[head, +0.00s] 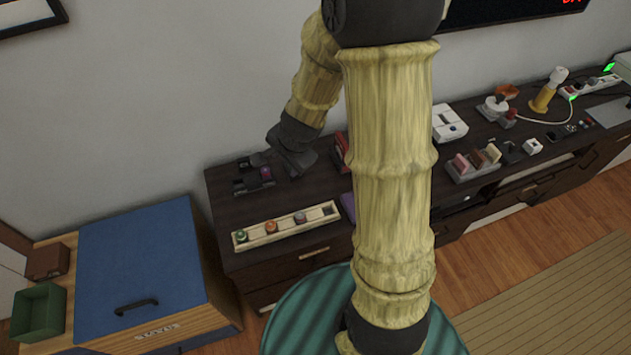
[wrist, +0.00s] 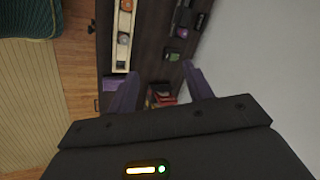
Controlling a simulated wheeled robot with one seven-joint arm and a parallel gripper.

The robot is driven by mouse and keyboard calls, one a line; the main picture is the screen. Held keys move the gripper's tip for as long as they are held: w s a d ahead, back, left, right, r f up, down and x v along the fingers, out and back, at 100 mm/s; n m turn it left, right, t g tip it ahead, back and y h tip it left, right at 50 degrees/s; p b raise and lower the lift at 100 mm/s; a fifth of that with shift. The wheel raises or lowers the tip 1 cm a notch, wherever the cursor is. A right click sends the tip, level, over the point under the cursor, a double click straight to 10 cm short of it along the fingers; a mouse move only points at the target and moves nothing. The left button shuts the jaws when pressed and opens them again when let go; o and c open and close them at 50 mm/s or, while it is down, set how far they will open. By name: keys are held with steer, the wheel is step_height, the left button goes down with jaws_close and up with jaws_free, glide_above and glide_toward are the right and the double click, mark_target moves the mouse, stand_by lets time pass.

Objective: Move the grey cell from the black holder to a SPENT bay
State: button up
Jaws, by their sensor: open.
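A black holder (head: 254,183) stands on the dark cabinet near the wall, with a small purple patch on it. It also shows at the top of the wrist view (wrist: 185,18). I cannot make out a grey cell in it. A long cream tray (head: 262,239) lies in front of it, also in the wrist view (wrist: 133,53). It holds several small round cells; its right end shows a dark empty recess. I cannot read any SPENT label. My gripper (head: 282,160) is above the cabinet, just right of the holder. Its fingers (wrist: 160,88) are apart and empty.
Red books (wrist: 160,96) and a purple item (head: 348,206) lie right of the tray. A blue-lidded chest (head: 140,265) and a green box (head: 40,312) stand left. Chargers, a card rack (head: 475,165) and gadgets fill the cabinet's right part. My arm hides its middle.

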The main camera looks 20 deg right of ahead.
steer(key=s+d+r+n+g, duration=0.1)
steer(key=s+r+n, duration=0.2)
steer(key=s+n, duration=0.3)
steer(key=s+d+r+n+h, duration=0.1)
steer(key=s+r+n, duration=0.2)
steer(key=s+n, duration=0.3)
steer(key=shift+s+d+g, duration=0.35)
steer(key=shift+s+g, duration=0.05)
